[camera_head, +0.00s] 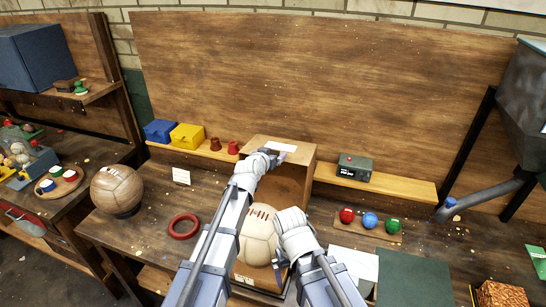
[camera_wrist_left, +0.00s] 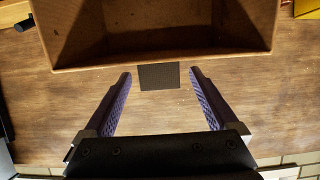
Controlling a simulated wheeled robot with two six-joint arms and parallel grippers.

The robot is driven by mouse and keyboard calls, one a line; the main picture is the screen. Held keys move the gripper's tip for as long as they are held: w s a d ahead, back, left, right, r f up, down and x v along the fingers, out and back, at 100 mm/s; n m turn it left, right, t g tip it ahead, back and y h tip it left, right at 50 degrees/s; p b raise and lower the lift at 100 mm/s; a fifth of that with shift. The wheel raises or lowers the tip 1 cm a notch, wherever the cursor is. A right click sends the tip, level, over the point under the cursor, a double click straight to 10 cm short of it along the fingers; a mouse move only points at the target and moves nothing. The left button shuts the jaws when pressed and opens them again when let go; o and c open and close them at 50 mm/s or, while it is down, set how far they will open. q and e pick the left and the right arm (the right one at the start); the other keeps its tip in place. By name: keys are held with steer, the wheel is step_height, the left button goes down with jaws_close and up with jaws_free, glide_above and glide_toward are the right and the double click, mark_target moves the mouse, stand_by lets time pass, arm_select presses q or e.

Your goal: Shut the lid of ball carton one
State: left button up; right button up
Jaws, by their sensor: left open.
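Ball carton one (camera_head: 262,274) stands on the bench in the middle of the head view, with a pale laced leather ball (camera_head: 258,235) in it. Its brown, hollow lid (camera_head: 300,165) stands raised behind the ball. The lid (camera_wrist_left: 160,57) also fills the top of the left wrist view, with a dark tab (camera_wrist_left: 158,78) at its edge. My left gripper (camera_wrist_left: 160,74) is open, its purple-padded fingers on either side of the tab. In the head view it reaches the lid's top left.
A brown ball (camera_head: 117,190) and a red ring (camera_head: 184,226) lie to the left. Red, blue and green small balls (camera_head: 370,220) sit to the right. A shelf behind holds blue and yellow boxes (camera_head: 187,136) and a dark green device (camera_head: 354,168).

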arm_select(q)
steer(key=shift+x, duration=0.8)
steer(key=shift+c, duration=0.3)
jaws_close()
